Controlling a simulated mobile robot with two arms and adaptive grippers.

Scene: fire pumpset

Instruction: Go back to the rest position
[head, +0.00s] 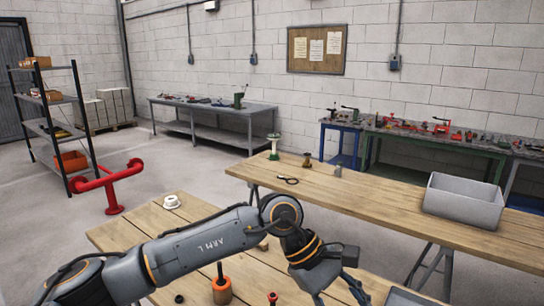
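My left arm reaches in from the left over the near wooden table (130,232). Its gripper (340,292) points down at the bottom of the head view, right of centre. Its two fingers are spread apart, and I see nothing between them. The fingertips are close to the bottom edge of the picture. My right gripper is not in view.
The near table bears a white ring-shaped part (172,202), an orange cylinder (222,291) and a small red part (272,298). The far wooden table (385,205) bears a grey bin (463,202), a green-and-white part (274,147) and black-handled tool (288,180). A red pipe stand (108,185) is left.

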